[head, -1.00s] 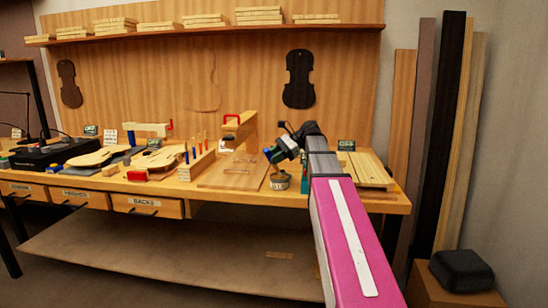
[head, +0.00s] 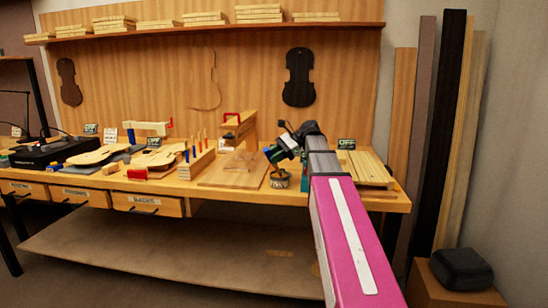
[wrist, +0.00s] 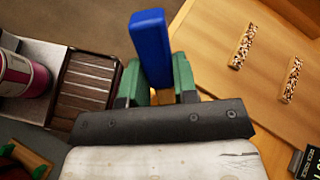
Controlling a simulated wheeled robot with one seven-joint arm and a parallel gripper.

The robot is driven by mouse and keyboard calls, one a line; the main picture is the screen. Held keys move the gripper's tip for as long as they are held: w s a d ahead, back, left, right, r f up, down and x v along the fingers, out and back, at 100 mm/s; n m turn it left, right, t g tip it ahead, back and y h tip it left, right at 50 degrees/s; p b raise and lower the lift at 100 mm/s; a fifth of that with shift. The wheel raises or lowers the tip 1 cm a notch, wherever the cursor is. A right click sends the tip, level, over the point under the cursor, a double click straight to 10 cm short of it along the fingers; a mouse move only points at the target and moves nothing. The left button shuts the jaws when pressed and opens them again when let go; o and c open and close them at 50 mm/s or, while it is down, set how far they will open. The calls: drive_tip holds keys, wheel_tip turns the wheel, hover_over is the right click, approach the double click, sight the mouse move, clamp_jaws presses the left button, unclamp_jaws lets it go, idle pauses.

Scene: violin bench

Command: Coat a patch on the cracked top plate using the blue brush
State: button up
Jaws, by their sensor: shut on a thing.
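My gripper (wrist: 158,92) has green fingers, closed on the blue brush (wrist: 150,45), whose flat blue handle sticks up between them in the wrist view. The brush's bristle end is hidden. In the head view my gripper (head: 270,156) is over the right half of the bench, just above a small labelled pot (head: 279,181). I cannot tell whether the brush touches the pot. Two pale violin plates lie on the left of the bench, a left one (head: 90,157) and a right one (head: 158,158). No crack can be made out at this size.
A rack (head: 197,166) with several coloured handles stands between the plates and a flat wooden board (head: 222,178). A wooden fixture with a red handle (head: 232,118) rises behind the board. Light boards (head: 366,168) lie to the right of my arm.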

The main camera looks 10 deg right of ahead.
idle(0.5)
drive_tip(key=shift+r, duration=3.5)
